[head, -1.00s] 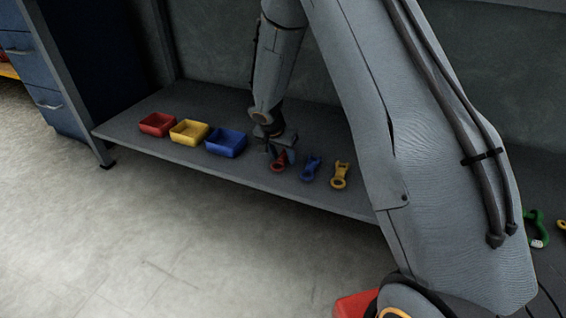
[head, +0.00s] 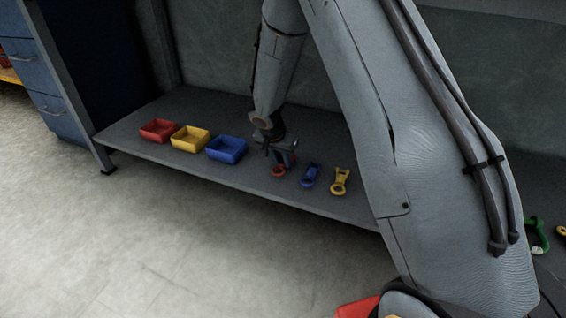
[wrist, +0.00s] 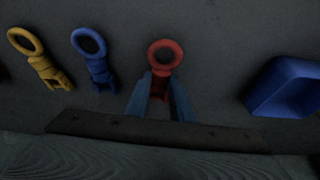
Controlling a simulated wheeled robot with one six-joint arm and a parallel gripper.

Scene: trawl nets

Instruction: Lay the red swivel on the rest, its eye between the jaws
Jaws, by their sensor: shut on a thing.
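The red swivel (head: 278,170) is on the grey bench, at the left end of a row of swivels. In the wrist view the red swivel (wrist: 164,57) has its round eye pointing away from my gripper, and its body lies between the two fingers. My gripper (head: 283,157) is low over the bench, shut on the red swivel. It also shows in the wrist view (wrist: 160,92) with a finger on each side of the body. I cannot make out the rest with its jaws in these frames.
A blue swivel (head: 311,175) and a yellow swivel (head: 340,181) lie to the right. Red (head: 159,130), yellow (head: 190,138) and blue (head: 227,148) trays stand to the left. A green hook-like piece (head: 538,234) is at the far right. The bench's front edge is close to the swivels.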

